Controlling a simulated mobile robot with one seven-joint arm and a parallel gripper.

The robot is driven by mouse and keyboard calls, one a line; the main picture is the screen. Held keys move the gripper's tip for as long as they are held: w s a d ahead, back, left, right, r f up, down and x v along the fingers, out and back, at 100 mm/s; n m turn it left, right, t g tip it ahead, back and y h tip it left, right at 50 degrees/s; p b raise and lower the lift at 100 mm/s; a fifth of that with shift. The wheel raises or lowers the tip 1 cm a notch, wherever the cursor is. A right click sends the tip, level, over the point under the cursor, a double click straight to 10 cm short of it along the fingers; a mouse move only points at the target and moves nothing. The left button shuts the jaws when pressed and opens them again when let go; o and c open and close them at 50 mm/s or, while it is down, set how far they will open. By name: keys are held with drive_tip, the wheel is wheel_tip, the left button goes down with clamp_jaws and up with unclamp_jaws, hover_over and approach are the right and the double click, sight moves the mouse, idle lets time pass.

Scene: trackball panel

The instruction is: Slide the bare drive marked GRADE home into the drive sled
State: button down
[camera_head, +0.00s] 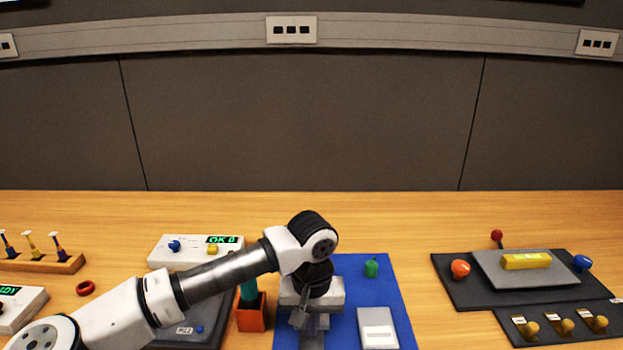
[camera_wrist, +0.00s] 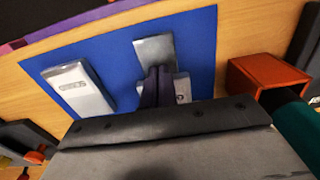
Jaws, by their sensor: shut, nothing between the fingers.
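My gripper (camera_head: 313,338) is shut and empty, pointing down over the blue mat. In the wrist view its fingertips (camera_wrist: 157,78) are together, in front of a grey metal piece (camera_wrist: 154,48) on the mat. The fingers hide part of this piece, and I cannot tell whether they touch it. No GRADE marking is legible, so I cannot tell which piece is the drive and which the sled.
The blue mat (camera_head: 395,285) also holds a small green object (camera_head: 371,268). An orange box (camera_head: 251,314) with a teal item (camera_head: 249,290) stands close left of my gripper. A dark panel (camera_head: 450,280) with coloured knobs is at the right. Bare table lies between mat and panel.

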drive_tip(key=shift+w+b, duration=0.75)
drive_tip(key=shift+w, duration=2.9)
drive_tip(key=shift+s+r+p, duration=0.2)
drive_tip(key=shift+r+p, duration=0.4)
drive_tip(key=shift+r, duration=0.6)
drive_tip(key=shift+s+r+p, duration=0.15)
drive_tip(key=shift+r+p, duration=0.4)
drive_tip(key=shift+r, duration=0.6)
drive_tip(key=shift+s+r+p, duration=0.2)
drive_tip(key=shift+r+p, duration=0.4)
drive_tip(key=shift+r, duration=0.6)
